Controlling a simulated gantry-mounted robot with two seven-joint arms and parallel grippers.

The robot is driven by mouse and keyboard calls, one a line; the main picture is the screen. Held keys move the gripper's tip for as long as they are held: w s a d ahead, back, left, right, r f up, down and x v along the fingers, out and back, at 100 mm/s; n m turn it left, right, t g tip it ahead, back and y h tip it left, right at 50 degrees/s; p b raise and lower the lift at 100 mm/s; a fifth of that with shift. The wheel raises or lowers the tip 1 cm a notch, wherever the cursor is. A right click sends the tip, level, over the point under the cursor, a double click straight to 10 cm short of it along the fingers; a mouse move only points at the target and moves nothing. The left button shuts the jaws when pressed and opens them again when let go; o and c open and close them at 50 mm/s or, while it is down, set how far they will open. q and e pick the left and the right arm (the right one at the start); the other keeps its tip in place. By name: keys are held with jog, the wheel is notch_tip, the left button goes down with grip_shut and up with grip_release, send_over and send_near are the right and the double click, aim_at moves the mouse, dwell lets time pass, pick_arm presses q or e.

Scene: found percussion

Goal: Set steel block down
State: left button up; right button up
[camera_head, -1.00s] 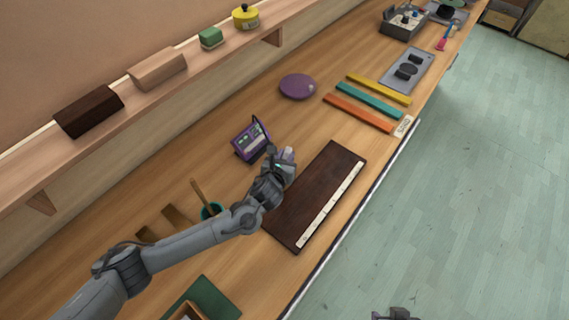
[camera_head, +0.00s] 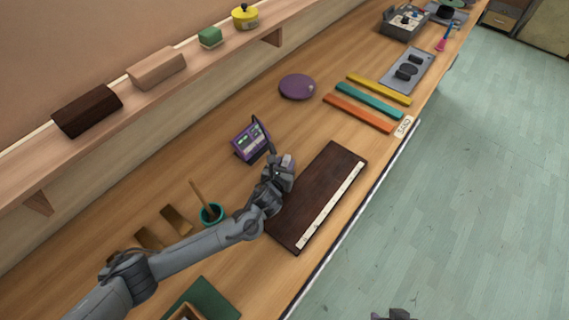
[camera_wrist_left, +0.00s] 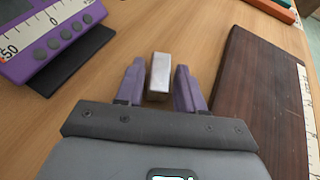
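The steel block (camera_wrist_left: 160,74) is a small silver bar between the two purple fingers of my left gripper (camera_wrist_left: 160,88) in the left wrist view. A narrow gap shows on each side of it, so the fingers stand open around it. Whether its underside touches the table is hidden. In the head view my left gripper (camera_head: 284,166) is between the purple meter (camera_head: 250,142) and the dark wooden board (camera_head: 318,195), over the table, and largely hides the block. A dark part of my right gripper (camera_head: 394,314) shows at the bottom edge; its fingers are unclear.
The dark board with a white scale strip lies close to the right of my gripper. A teal cup (camera_head: 211,214) with a stick stands nearer the arm. A purple disc (camera_head: 297,87) and coloured bars (camera_head: 374,100) lie farther along. A shelf (camera_head: 150,95) runs along the wall.

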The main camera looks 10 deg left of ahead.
pick_arm(q)
jog(key=shift+o, duration=1.1)
jog(key=shift+r, duration=0.15)
jog(key=shift+s+r, duration=0.1)
jog(key=shift+s, duration=0.05)
jog(key=shift+s+r, duration=0.15)
jog(key=shift+s, duration=0.2)
jog(key=p+v, duration=0.2)
jog(key=v, duration=0.8)
jog(key=shift+s+r, duration=0.1)
jog(key=shift+s, duration=0.3)
